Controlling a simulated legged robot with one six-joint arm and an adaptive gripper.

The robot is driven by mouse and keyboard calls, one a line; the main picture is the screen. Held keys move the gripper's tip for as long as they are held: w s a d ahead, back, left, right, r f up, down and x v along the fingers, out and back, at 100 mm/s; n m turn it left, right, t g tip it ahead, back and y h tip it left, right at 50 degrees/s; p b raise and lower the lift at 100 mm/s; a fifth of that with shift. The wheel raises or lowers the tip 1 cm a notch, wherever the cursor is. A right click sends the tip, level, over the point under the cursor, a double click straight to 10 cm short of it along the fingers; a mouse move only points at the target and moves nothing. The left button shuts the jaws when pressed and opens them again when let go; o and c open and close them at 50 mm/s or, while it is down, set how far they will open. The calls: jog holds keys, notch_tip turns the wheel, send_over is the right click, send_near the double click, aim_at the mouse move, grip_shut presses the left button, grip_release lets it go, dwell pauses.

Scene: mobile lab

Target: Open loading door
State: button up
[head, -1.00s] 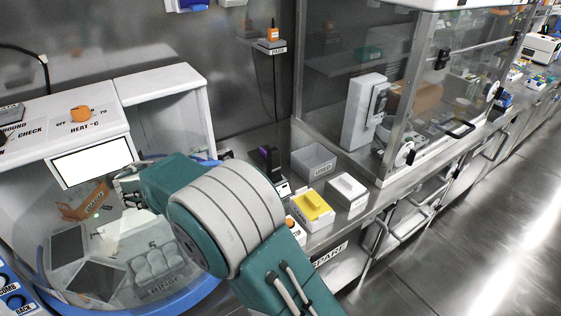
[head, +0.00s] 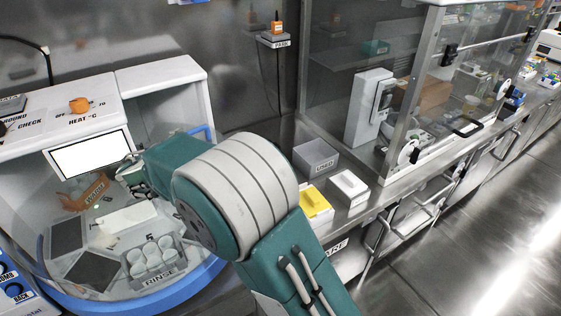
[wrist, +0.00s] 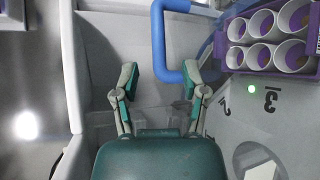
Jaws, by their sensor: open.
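The white rounded machine on the left has an open-looking front bay with a blue lower rim (head: 150,299). A blue bar handle (head: 203,132) shows behind my arm at the bay's right side. In the wrist view the blue handle (wrist: 158,45) comes down from the top and bends right, its lower end near my right fingertip. My gripper (wrist: 158,78) is open, its two fingers spread, with the handle ahead of and partly between the tips. In the head view my gripper (head: 128,170) is small and partly hidden by my wrist. I cannot tell whether it touches the handle.
A purple rack (wrist: 265,62) of white cups is at right in the wrist view. A grey bin (head: 315,157) and white boxes stand on the bench. Open floor lies at right.

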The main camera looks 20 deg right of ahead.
jog(key=s, duration=0.1)
jog(key=s+r, duration=0.1)
jog(key=s, duration=0.2)
jog(key=shift+a+r, duration=0.2)
jog(key=shift+a, duration=0.05)
jog(key=s+d+r+m+g, duration=0.2)
jog(key=s+d+m+g, duration=0.2)
jog(key=s+d, duration=0.4)
jog(key=s+d+r+m+g, duration=0.2)
jog(key=s+d+m+g, duration=0.2)
jog(key=s+d, duration=0.5)
jog(key=d+m, duration=0.1)
jog(key=d, duration=0.4)
jog(key=shift+m, duration=0.4)
jog(key=shift+s+r, duration=0.1)
jog(key=shift+s, duration=0.05)
